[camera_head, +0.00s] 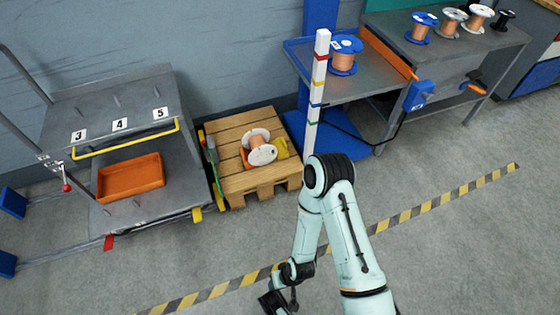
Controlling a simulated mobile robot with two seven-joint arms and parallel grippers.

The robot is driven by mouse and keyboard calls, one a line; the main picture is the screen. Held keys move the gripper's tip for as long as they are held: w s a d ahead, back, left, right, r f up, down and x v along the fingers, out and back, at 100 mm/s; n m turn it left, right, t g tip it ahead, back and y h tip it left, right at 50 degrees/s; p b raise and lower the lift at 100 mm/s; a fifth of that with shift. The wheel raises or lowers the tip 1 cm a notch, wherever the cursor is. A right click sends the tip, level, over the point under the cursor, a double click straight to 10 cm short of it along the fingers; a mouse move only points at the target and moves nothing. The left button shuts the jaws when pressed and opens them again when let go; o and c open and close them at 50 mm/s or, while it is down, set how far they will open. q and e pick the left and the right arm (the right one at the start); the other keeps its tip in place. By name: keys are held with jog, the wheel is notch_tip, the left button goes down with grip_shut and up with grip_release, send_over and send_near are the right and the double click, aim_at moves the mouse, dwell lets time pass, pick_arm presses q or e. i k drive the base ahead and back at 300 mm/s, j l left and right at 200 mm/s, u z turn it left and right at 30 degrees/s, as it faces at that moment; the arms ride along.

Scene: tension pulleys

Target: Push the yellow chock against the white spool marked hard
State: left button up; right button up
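A white spool with copper winding (262,154) lies tilted on the wooden pallet (235,185); no marking on it is readable at this size. The yellow chock (282,149) is on the pallet just right of the spool; I cannot tell whether they touch. An orange piece (246,159) shows at the spool's left side. One arm, which looks like my right, rises from the bottom and bends down. Its dark gripper (275,302) is at the bottom edge, well below the pallet, partly cut off, its fingers unclear. My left gripper is out of view.
A grey cart (150,205) with an orange tray (130,178) stands left of the pallet. A banded white post (317,90) stands behind my elbow. A bench (375,82) holds a blue spool (344,56); several more spools stand further right. A striped floor line (430,207) crosses open floor.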

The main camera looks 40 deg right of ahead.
aim_at(279, 142)
jog(key=j, duration=0.1)
jog(key=l+z, duration=0.15)
jog(key=z, duration=0.25)
jog(key=i+l+z, duration=0.1)
jog(key=z, duration=0.25)
jog(key=i+l+z, duration=0.1)
jog(key=z, duration=0.3)
jog(key=i+l+z, duration=0.15)
jog(key=i+l, duration=0.15)
jog(key=i, duration=0.2)
jog(key=i+l+z, duration=0.15)
jog(key=i, duration=0.35)
jog(key=i+l+z, duration=0.2)
jog(key=i, duration=0.3)
